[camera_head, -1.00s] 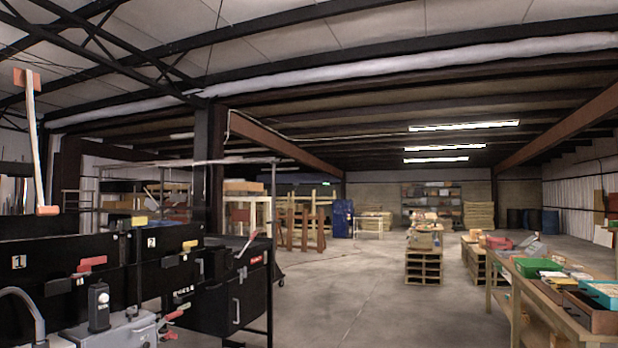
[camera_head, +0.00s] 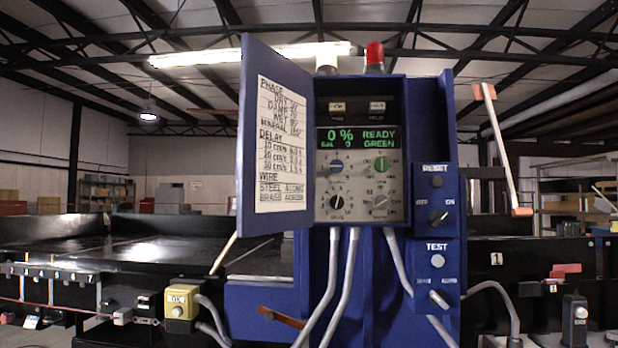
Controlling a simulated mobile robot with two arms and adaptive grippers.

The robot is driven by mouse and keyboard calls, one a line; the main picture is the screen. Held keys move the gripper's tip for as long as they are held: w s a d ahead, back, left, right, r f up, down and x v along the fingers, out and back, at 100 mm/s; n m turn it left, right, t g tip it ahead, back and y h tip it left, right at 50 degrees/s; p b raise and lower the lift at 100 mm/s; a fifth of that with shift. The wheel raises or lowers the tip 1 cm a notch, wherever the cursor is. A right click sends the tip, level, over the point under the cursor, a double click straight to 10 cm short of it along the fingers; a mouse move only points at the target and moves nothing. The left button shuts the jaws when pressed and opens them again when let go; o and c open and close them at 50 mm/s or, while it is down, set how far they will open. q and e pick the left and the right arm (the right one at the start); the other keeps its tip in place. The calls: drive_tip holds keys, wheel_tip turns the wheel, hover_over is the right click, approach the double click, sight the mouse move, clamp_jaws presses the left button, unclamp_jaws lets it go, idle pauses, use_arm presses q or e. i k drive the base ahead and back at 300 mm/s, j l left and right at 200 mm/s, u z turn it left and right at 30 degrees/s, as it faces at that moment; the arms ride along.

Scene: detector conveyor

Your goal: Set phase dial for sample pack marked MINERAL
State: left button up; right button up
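A blue control cabinet (camera_head: 430,110) stands in the middle with its door (camera_head: 275,70) swung open to the left. A chart (camera_head: 282,150) on the door lists PHASE, DELAY and WIRE; MINERAL appears under PHASE, but its value is too small to read surely. The display (camera_head: 358,138) reads 0 % and READY GREEN. Below it are a blue-capped knob (camera_head: 336,168), a green-capped knob (camera_head: 381,165), a black knob (camera_head: 336,202) and a grey knob (camera_head: 380,203). Their labels are too small to tell which is the phase dial. No pack marked MINERAL shows. Neither gripper is in view.
A yellow OK button box (camera_head: 181,306) is at lower left. A dark conveyor (camera_head: 140,250) runs left. Grey cables (camera_head: 345,280) hang below the panel. An orange-ended lever (camera_head: 503,150) stands right.

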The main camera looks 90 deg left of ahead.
sight(381, 202)
drive_tip(key=u, duration=2.5)
drive_tip(key=i+l+u, duration=0.15)
drive_tip(key=l+u, duration=0.5)
drive_tip(key=i+l, duration=0.05)
